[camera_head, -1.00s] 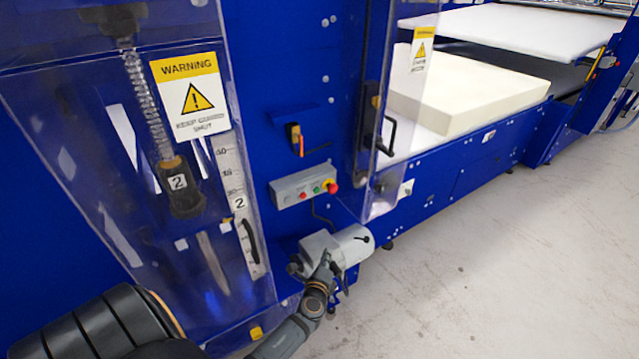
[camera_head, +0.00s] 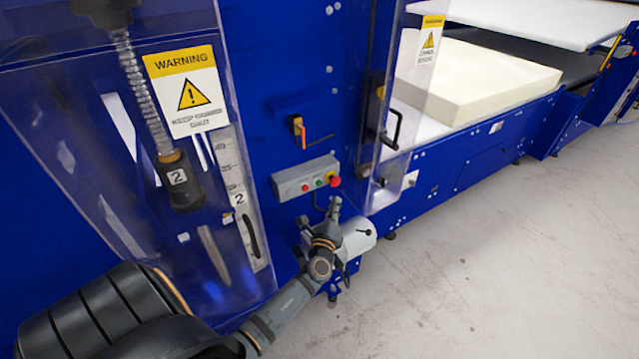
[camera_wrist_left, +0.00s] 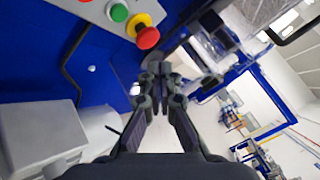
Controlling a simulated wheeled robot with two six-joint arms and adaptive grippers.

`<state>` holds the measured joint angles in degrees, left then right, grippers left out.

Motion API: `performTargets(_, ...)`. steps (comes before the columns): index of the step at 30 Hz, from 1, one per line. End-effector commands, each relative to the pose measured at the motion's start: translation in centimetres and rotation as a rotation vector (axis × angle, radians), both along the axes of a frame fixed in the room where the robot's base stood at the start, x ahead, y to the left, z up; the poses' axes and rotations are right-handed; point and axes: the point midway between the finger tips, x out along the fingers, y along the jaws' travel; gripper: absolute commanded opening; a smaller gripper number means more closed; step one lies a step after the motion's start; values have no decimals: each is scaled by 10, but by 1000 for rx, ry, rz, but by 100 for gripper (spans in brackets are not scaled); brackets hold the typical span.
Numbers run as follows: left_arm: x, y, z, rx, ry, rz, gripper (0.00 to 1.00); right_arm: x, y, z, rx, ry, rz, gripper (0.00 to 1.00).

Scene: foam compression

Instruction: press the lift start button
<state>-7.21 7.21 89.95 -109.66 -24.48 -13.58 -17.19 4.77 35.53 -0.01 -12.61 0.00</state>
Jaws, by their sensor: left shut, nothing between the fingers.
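A grey control box (camera_head: 290,184) is fixed to the blue machine's face. It carries a small red button (camera_head: 305,187), a green button (camera_head: 319,183) and a red mushroom button (camera_head: 334,180) on a yellow base. Labels are too small to read. My left gripper (camera_head: 335,203) is shut and empty, just below the box's right end, apparently apart from the buttons. In the left wrist view the green button (camera_wrist_left: 118,12) and red mushroom button (camera_wrist_left: 147,37) lie beyond the closed fingertips (camera_wrist_left: 154,70), above and to their left. My right gripper is not in view.
A grey motor-like housing (camera_head: 358,238) sits below the box, behind my left wrist. A clear guard (camera_head: 400,130) with a black handle stands right of the box. An orange-handled switch (camera_head: 298,131) is above it. The floor at right is clear.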

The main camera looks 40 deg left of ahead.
Motion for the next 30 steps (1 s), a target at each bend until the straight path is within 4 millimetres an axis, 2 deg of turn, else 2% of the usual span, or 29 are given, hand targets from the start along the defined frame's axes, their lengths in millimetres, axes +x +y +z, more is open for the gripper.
performTargets(7, 15, 35, 2, 3, 0, 2, 0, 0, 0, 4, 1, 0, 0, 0)
performTargets(12, 21, 52, -1, 3, -1, 1, 0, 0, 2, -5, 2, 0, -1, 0)
performTargets(18, 25, 60, 0, 1, -1, 2, 0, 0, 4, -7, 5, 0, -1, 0)
performTargets(30, 25, 61, 1, 0, 0, 1, 0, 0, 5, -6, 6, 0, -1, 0)
